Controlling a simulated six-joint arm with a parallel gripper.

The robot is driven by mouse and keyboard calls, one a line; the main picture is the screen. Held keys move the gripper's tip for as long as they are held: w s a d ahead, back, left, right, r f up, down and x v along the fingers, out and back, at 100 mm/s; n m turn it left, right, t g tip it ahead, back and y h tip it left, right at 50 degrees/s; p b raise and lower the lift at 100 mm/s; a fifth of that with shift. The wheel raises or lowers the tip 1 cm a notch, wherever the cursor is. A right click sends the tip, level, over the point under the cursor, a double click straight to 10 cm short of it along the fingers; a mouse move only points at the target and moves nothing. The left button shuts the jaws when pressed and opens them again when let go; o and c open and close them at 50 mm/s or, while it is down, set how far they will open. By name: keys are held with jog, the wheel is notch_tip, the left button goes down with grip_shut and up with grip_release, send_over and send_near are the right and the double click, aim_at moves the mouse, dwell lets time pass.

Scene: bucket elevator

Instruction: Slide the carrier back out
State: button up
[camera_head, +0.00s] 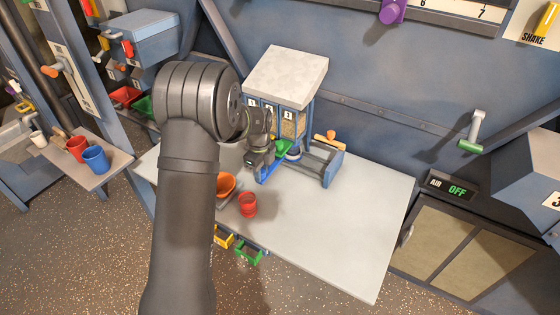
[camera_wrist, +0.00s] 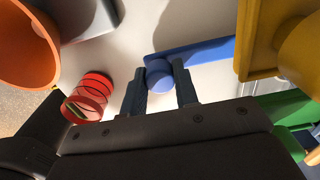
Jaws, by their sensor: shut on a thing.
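My gripper (camera_wrist: 159,70) has its two dark fingers on either side of a round blue knob (camera_wrist: 158,78) in the wrist view, shut on it. The knob sits against a long blue bar (camera_wrist: 205,50), which looks like part of the carrier. In the head view my gripper (camera_head: 258,166) is low at the front left of the bin housing (camera_head: 286,80), and its fingertips are hard to make out. A blue edge (camera_head: 268,174) shows beside it. A green piece (camera_head: 283,146) is under the housing. How far the carrier sits inside is hidden by my arm and the housing.
A red cup (camera_head: 247,204) and an orange bowl (camera_head: 227,185) stand close to my gripper on the grey table (camera_head: 330,240). A blue frame (camera_head: 332,168) with an orange handle (camera_head: 326,138) is to the right. The table's front right is clear.

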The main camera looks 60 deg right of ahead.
jog(key=shift+s, duration=5.55)
jog(key=shift+w, duration=0.15)
jog(key=o, duration=0.7)
jog(key=shift+o, duration=0.2)
notch_tip(320, 180, up, 12)
notch_tip(320, 180, down, 10)
jog(key=shift+f, duration=0.15)
